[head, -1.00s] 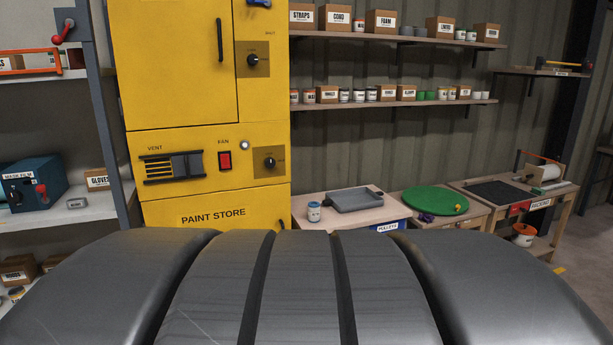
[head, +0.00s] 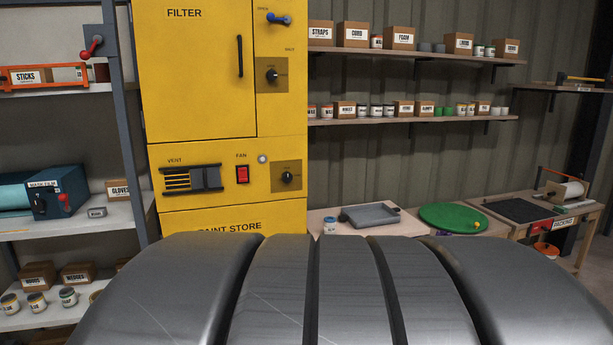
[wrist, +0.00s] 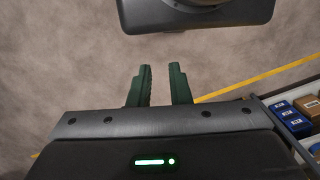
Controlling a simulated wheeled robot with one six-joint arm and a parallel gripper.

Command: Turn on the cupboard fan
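The yellow paint store cupboard (head: 205,80) stands left of centre in the head view. Its fan switch (head: 242,174) is a red rocker under the label FAN, right of the vent (head: 193,179). A small round pale lamp (head: 262,159) sits just up and right of the switch and looks unlit. In the wrist view my gripper (wrist: 162,68) has two green fingers standing apart with nothing between them. It points at bare floor. The gripper does not show in the head view, so its distance from the switch cannot be told.
Two dark knobs (head: 287,178) and a blue lever (head: 279,19) are on the cupboard's right side. A shelf rack (head: 110,212) stands to the left.

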